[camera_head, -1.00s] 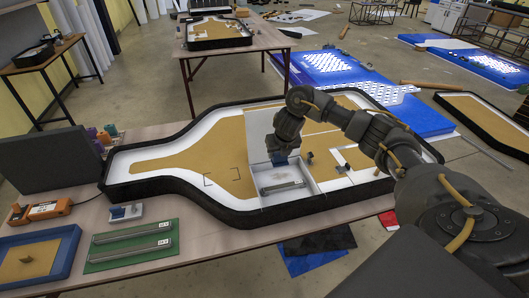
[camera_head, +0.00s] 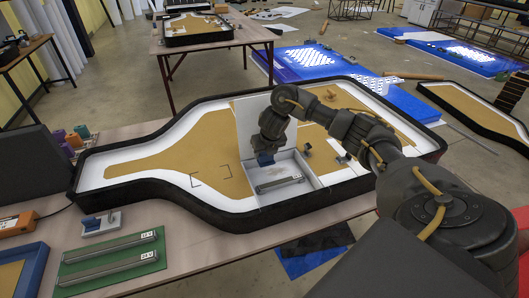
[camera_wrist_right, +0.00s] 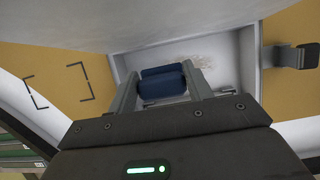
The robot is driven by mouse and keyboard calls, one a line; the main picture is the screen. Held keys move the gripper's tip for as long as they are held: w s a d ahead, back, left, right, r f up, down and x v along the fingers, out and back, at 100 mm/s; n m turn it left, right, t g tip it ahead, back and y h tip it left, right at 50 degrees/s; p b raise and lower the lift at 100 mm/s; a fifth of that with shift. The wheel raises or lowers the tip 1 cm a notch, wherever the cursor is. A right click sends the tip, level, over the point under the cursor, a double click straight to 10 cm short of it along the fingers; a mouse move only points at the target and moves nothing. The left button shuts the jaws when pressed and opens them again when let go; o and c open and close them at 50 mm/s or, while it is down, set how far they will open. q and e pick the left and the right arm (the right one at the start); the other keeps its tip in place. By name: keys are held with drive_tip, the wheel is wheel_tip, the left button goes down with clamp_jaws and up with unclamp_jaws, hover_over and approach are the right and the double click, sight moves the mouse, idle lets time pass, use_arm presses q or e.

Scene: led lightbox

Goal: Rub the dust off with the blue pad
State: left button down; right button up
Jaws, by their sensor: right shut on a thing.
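My right gripper (camera_head: 264,155) is over the white recessed compartment (camera_head: 304,170) of the bottle-shaped lightbox (camera_head: 130,205). It is shut on the blue pad (camera_head: 265,160). The pad also shows between the two fingers in the right wrist view (camera_wrist_right: 163,84). A faint greyish dust patch (camera_wrist_right: 203,57) lies on the compartment floor, beside the pad in the wrist view. I cannot tell whether the pad touches the floor. My left gripper is not in view.
A grey LED bar (camera_head: 279,184) lies along the compartment's near side. A raised white panel (camera_head: 250,121) stands behind my gripper. A small dark clip (camera_head: 306,150) is at the right. A green mat (camera_head: 110,262) with two bars lies at the front left.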

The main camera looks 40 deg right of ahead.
sight(265, 162)
wheel_tip(265, 162, down, 4)
drive_tip(key=shift+w+r+b, duration=0.15)
drive_tip(key=shift+r+b, duration=0.1)
drive_tip(key=shift+b, duration=1)
drive_tip(key=shift+f+b, duration=0.65)
drive_tip(key=shift+b, duration=0.05)
drive_tip(key=shift+f, duration=0.2)
drive_tip(key=shift+r, duration=0.1)
drive_tip(key=shift+f+b, duration=0.8)
drive_tip(key=shift+f, duration=0.15)
drive_tip(key=shift+d, duration=0.1)
drive_tip(key=shift+s+d+r+b, duration=0.15)
drive_tip(key=shift+s+d, duration=0.2)
drive_tip(key=shift+d, duration=0.45)
drive_tip(key=shift+s+d+b, duration=0.15)
drive_tip(key=shift+s+d, duration=0.15)
drive_tip(key=shift+d, duration=0.45)
